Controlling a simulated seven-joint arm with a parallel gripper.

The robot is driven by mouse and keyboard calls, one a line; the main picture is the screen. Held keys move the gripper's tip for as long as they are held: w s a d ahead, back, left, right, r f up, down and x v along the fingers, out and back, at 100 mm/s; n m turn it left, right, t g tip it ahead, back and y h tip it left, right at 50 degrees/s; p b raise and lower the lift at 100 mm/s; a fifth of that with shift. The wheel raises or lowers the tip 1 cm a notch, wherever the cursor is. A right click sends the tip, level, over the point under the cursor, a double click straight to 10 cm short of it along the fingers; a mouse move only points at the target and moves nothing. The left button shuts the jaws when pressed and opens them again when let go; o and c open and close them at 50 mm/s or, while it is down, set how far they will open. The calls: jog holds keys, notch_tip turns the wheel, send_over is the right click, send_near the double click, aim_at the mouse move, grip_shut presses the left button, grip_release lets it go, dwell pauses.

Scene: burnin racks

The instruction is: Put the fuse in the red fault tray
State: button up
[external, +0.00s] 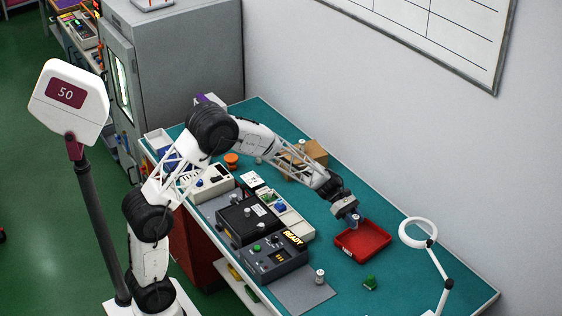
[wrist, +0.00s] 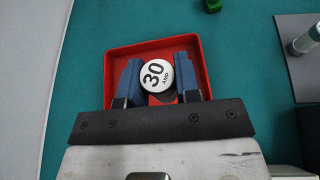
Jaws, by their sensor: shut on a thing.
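The fuse (wrist: 156,76) has a round white top printed "30 AMP" in the wrist view. My gripper (wrist: 157,70) is shut on it, with one blue finger on each side. The red fault tray (wrist: 152,46) lies behind and below the fuse, its rim around it in that view. In the external view my gripper (external: 351,218) is over the far left part of the red fault tray (external: 375,246). The fuse is small there and partly hidden by the fingers. I cannot tell whether the fuse touches the tray floor.
A small green part (external: 370,283) lies in front of the tray. A white-topped cylinder (external: 320,276) stands on a grey mat (external: 300,293). A dark box marked "READY" (external: 274,259) is left of the tray. A white ring lamp (external: 418,232) stands to the right. A cardboard box (external: 312,150) is behind.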

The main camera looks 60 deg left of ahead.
jog(key=shift+f, duration=1.9)
jog(key=shift+f, duration=1.85)
jog(key=shift+f, duration=0.2)
jog(key=o, duration=0.9)
jog(key=shift+r, duration=0.2)
jog(key=v, duration=1.2)
